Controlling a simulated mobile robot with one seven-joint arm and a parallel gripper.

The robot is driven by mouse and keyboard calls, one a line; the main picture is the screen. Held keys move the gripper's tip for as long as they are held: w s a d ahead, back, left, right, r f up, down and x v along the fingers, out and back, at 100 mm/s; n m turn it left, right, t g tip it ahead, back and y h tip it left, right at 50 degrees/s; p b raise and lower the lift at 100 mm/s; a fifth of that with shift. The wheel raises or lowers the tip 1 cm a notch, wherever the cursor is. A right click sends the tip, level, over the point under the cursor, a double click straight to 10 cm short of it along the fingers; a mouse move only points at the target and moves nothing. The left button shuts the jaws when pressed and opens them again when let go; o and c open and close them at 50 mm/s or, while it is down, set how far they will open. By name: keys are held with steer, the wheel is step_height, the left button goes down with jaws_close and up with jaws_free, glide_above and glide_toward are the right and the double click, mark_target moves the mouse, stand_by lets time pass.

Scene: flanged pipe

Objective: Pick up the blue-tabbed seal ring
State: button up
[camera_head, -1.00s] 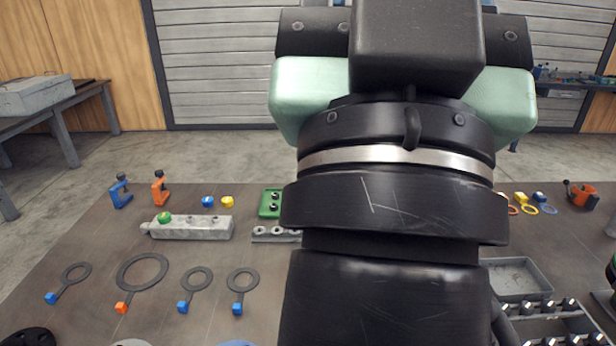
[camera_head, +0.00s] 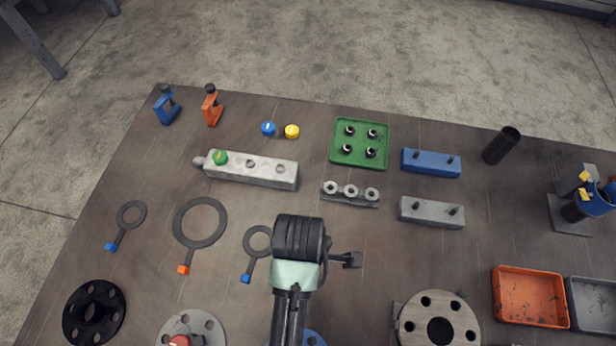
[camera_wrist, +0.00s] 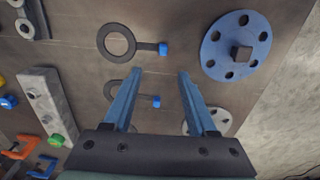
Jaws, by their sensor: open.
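Several dark flat seal rings lie on the table, some with blue tabs. In the head view one blue-tabbed ring (camera_head: 119,238) is at the left and another (camera_head: 251,262) is just left of my arm. In the wrist view one blue-tabbed ring (camera_wrist: 131,44) lies beyond the fingertips. A second (camera_wrist: 145,99) lies between the fingers in the picture, its ring partly hidden by the left finger. My gripper (camera_wrist: 160,73) is open and empty, and appears above the table. Its fingers are hidden in the head view.
An orange-tabbed larger ring (camera_head: 184,252) lies between the two blue-tabbed rings. A blue flange (camera_wrist: 236,62) with a square post is right of the fingers in the wrist view. A black flange (camera_head: 73,312) and grey flange (camera_head: 460,335) are near the front. A valve block (camera_head: 230,170) lies behind.

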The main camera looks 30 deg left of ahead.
steer(key=f, duration=0.6)
steer(key=shift+s+d, duration=0.2)
steer(key=shift+s, duration=0.1)
steer(key=shift+f+p, duration=0.6)
steer(key=shift+f, duration=2.6)
jaws_close()
